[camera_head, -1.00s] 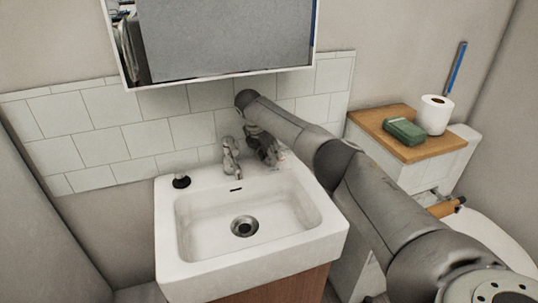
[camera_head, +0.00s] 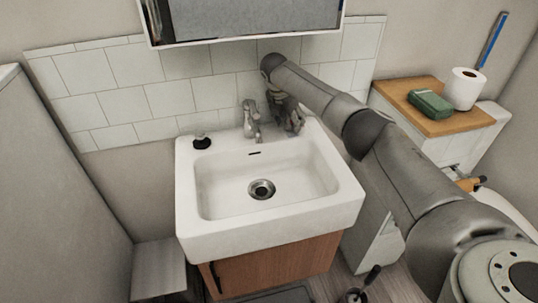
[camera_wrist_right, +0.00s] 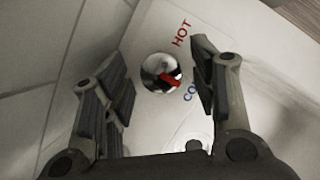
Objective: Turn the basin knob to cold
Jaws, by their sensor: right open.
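The basin knob (camera_wrist_right: 162,73) is a round chrome knob with a red pointer, in the right wrist view. In the head view my right gripper (camera_head: 291,122) is at the back right of the white basin (camera_head: 350,200), beside the tap (camera_head: 251,120). It hides the knob there. My left gripper is out of view.
A mirror cabinet (camera_head: 250,25) hangs above the tiled wall. To the right, a wooden top (camera_head: 400,95) holds a green box (camera_head: 430,103) and a paper roll (camera_head: 464,88). The basin's bowl is empty.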

